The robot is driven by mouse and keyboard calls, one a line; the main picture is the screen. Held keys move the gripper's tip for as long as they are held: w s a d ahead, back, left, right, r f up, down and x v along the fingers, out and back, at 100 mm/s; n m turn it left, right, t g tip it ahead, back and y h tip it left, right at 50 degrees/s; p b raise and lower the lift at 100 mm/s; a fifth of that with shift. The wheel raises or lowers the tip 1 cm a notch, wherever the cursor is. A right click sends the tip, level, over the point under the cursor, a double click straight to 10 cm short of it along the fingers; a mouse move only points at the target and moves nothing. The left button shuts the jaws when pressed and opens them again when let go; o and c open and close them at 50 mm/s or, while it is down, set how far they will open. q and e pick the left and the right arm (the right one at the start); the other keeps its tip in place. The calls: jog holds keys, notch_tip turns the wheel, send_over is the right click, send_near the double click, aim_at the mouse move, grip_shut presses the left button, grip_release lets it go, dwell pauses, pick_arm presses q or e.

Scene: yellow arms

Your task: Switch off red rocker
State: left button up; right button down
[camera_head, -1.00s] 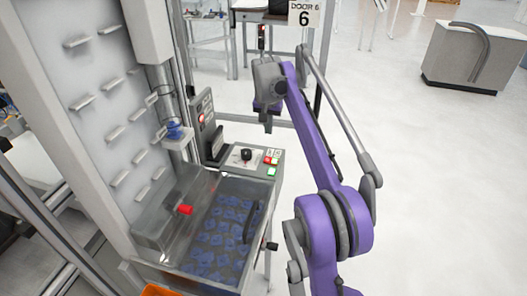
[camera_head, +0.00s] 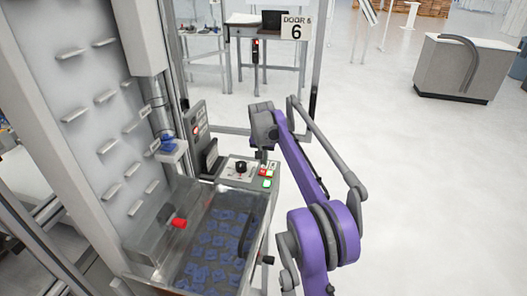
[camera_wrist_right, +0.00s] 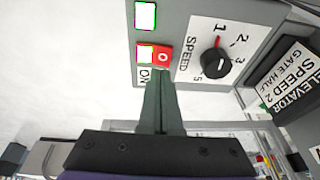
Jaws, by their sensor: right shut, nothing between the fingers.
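The red rocker (camera_wrist_right: 163,54) is on the grey control panel (camera_head: 236,170), with a "0" on its red half. A bright, lit white half sits beside it in the right wrist view, with an "ON" label next to it. The rocker also shows small in the head view (camera_head: 264,171). My right gripper (camera_wrist_right: 158,74) is shut and empty. Its fingertips are right at the edge of the red half in the right wrist view; I cannot tell whether they touch it. My left gripper is not in view.
A second lit switch (camera_wrist_right: 145,15) is beside the rocker. A black speed knob (camera_wrist_right: 216,63) and an "ELEVATOR" sign (camera_wrist_right: 290,75) are also close. A bin of blue parts (camera_head: 215,245) and a red knob (camera_head: 179,223) are in front of the panel.

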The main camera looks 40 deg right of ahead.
aim_at(262, 171)
jog(key=shift+w+a+f, duration=0.15)
jog(key=shift+f, duration=1.35)
jog(key=shift+f, duration=0.1)
jog(key=shift+w+a+f, duration=0.1)
jog(key=shift+a+f, duration=0.05)
jog(key=shift+f, duration=0.05)
jog(key=shift+s+d+r, duration=0.2)
jog(key=shift+s+d, duration=0.35)
jog(key=shift+s, duration=0.1)
jog(key=v, duration=1.1)
jog(key=shift+p, duration=0.35)
jog(key=shift+d+f, duration=0.1)
